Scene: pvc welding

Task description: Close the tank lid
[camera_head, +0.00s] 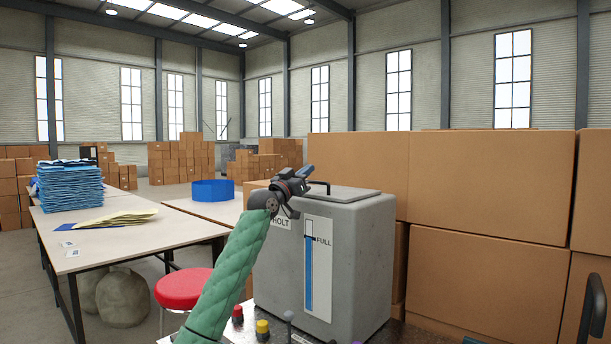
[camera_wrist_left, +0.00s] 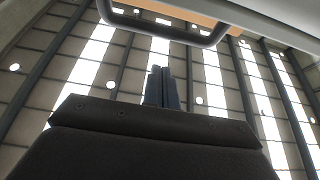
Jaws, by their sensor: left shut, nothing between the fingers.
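The grey tank (camera_head: 350,260) stands at the centre of the head view, with a blue level strip marked FULL on its front. Its grey lid (camera_head: 350,194) looks flat on top. The lid's dark handle (camera_head: 321,184) rises at the left of the lid, and a dark handle loop (camera_wrist_left: 165,32) crosses the top of the left wrist view. My left gripper (camera_head: 306,171) is shut and empty, pointing up beside the tank's upper left edge, close to the handle. Its shut fingers show in the wrist view (camera_wrist_left: 161,88), apart from the handle loop. My right gripper is not seen.
Large cardboard boxes (camera_head: 490,190) stand behind and right of the tank. A red stool (camera_head: 184,288) and a table (camera_head: 115,240) with blue sheets (camera_head: 70,187) are at left. Red and yellow buttons (camera_head: 262,327) sit in front of the tank.

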